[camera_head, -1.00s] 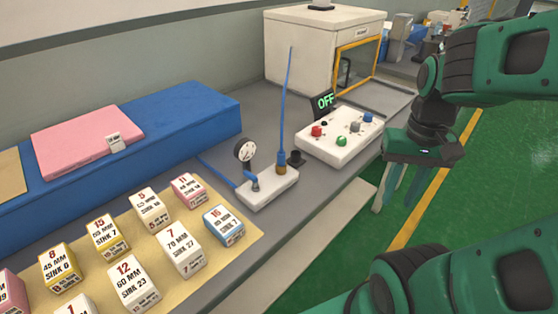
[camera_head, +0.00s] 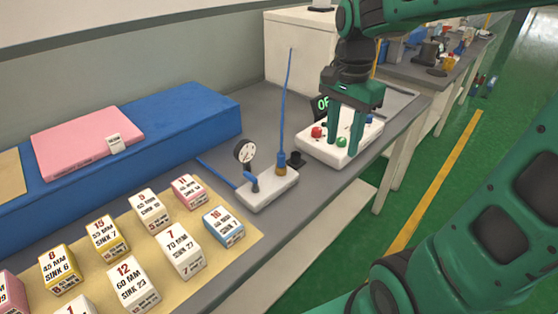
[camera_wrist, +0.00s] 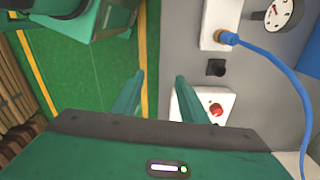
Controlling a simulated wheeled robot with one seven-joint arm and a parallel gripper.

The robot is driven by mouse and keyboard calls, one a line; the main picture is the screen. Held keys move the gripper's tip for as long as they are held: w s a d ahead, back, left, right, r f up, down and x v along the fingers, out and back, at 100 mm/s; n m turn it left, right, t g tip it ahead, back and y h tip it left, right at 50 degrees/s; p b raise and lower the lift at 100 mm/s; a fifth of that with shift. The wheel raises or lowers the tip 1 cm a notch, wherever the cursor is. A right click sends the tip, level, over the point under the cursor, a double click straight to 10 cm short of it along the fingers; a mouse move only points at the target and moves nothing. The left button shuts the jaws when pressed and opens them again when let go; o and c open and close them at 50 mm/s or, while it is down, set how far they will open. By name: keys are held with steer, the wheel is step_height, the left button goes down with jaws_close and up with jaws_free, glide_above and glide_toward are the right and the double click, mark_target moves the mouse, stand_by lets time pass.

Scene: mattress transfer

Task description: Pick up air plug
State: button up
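The air plug (camera_head: 281,167) is a brass-coloured fitting at the lower end of a blue hose (camera_head: 285,100). It stands upright on the white valve block (camera_head: 264,192). The plug (camera_wrist: 228,38) and the curving hose (camera_wrist: 275,52) also show at the upper right of the wrist view. My gripper (camera_head: 345,146) points down in front of the white button box, to the right of the plug and apart from it. In the wrist view my gripper (camera_wrist: 160,85) is open, with nothing between its two fingers.
A small black holder (camera_head: 296,159) stands beside the block, and a pressure gauge (camera_head: 244,152) rises behind it. The button box (camera_head: 315,149) has coloured buttons. Labelled blocks (camera_head: 180,254) lie on a tan mat at the left. Green floor is open at the right.

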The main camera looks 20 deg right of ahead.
mark_target(282, 152)
steer(key=w+a+m, duration=0.2)
steer(key=w+a, duration=0.1)
steer(key=w+a+r+m, duration=0.1)
steer(key=w+a, duration=0.2)
steer(key=a, duration=0.1)
steer(key=w+a+m, duration=0.2)
steer(key=w+a, duration=0.1)
steer(key=shift+w+a+r+m, duration=0.3)
steer(key=shift+w, duration=0.1)
step_height(282, 152, down, 10)
steer(key=shift+w+a+f, duration=0.1)
steer(key=shift+f, duration=0.15)
jaws_close()
